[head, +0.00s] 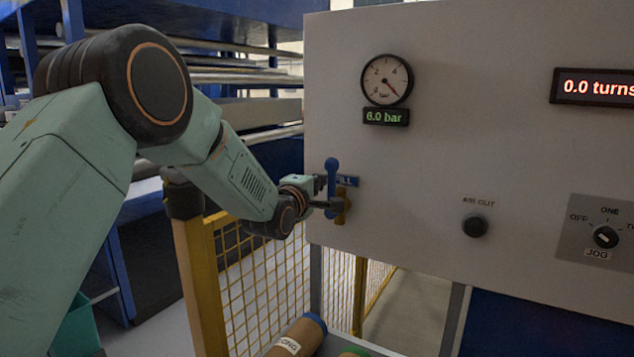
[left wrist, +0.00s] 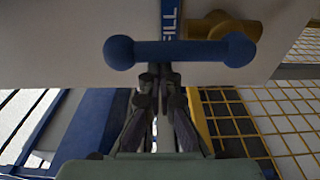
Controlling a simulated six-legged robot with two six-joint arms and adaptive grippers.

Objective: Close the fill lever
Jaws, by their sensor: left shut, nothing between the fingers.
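The blue fill lever (head: 332,178) stands upright on the grey panel, beside the blue FILL label (head: 348,181) and in front of a brass valve fitting (head: 341,207). In the left wrist view the lever (left wrist: 180,51) lies across the picture as a bar with round ends, with the brass fitting (left wrist: 232,27) behind its right end. My left gripper (head: 328,204) is at the lower part of the lever. Its fingers (left wrist: 160,72) are shut with nothing between them, and the tips meet the lever's edge near mid-bar; I cannot tell whether they touch. My right gripper is not in view.
The panel carries a pressure gauge (head: 387,80) with a display (head: 386,117) reading 6.0 bar, an AIR OUT port (head: 474,225), and a JOG knob (head: 605,237). A yellow mesh fence (head: 205,285) stands below my left arm. Rolls (head: 298,337) lie beneath the panel.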

